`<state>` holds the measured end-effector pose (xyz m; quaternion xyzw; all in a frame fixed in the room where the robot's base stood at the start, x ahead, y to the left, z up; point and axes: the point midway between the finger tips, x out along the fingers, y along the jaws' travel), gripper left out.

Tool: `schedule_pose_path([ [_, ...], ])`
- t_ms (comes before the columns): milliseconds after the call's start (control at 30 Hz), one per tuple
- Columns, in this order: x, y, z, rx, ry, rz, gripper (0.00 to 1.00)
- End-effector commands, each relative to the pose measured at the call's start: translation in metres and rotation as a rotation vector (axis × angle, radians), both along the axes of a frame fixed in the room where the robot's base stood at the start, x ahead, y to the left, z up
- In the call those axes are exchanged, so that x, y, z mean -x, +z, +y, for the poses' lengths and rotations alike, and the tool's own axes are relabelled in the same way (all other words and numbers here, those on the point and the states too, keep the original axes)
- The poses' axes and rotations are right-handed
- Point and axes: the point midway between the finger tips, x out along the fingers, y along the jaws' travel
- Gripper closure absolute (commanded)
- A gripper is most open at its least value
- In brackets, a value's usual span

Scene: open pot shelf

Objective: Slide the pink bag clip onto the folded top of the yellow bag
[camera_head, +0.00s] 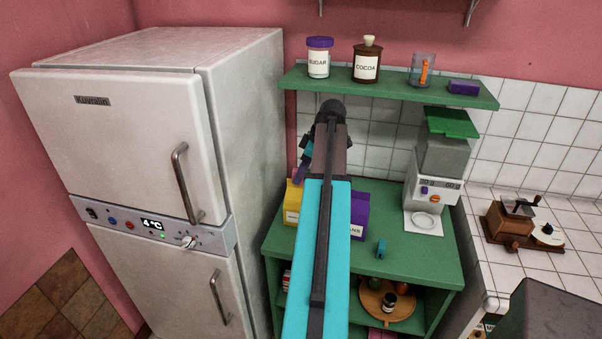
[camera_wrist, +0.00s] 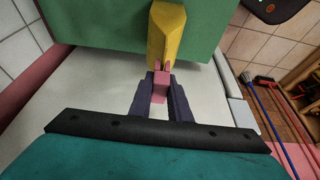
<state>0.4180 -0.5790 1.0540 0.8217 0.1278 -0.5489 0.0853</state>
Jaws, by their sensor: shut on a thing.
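My gripper (camera_wrist: 160,82) is shut on the pink bag clip (camera_wrist: 160,87) in the wrist view. The clip's two prongs point at the yellow bag (camera_wrist: 168,32) and overlap its near end in the picture. I cannot tell whether they are around the fold or just short of it. In the head view the yellow bag (camera_head: 292,203) stands on the green cabinet, partly hidden by my arm. The pink clip cannot be made out there.
A purple bag (camera_head: 359,215) stands right of the yellow one, behind my arm. A teal clip (camera_head: 380,248) is on the green cabinet top (camera_head: 405,265). A green shelf (camera_head: 390,85) hangs above.

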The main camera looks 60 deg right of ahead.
Motion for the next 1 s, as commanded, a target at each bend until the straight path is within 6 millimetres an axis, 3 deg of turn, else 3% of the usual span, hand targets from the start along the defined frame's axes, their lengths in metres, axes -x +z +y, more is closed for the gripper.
schedule_pose_path([
  [1000,-0.0005,-0.0103,0.0004,0.0,0.001,0.0,1.0],
])
